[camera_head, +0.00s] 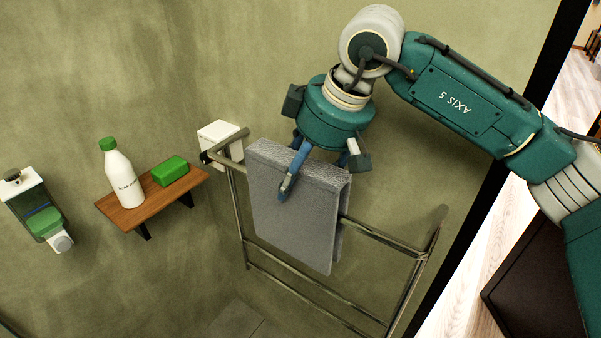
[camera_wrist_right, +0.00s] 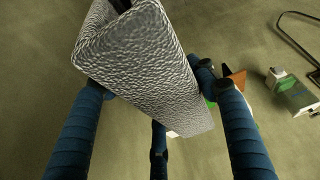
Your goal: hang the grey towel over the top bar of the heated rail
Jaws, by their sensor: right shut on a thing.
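The grey towel (camera_head: 292,215) hangs folded, with its two layers hanging down, from my right gripper (camera_head: 318,166), whose blue fingers are shut on its upper edge. In the right wrist view the towel (camera_wrist_right: 150,65) lies between the fingers of my right gripper (camera_wrist_right: 152,85). The heated rail's top bar (camera_head: 385,238) comes out behind the towel's right edge. The towel's upper fold appears above the bar's line. The towel hides the bar's middle, so I cannot tell whether the layers straddle it or whether it touches. My left gripper is not in view.
A white box (camera_head: 219,138) is on the wall by the rail's left end. A wooden shelf (camera_head: 160,205) to the left holds a white bottle (camera_head: 123,178) and a green block (camera_head: 170,171). A dispenser (camera_head: 35,208) is on the wall at far left. A dark edge stands right of the rail.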

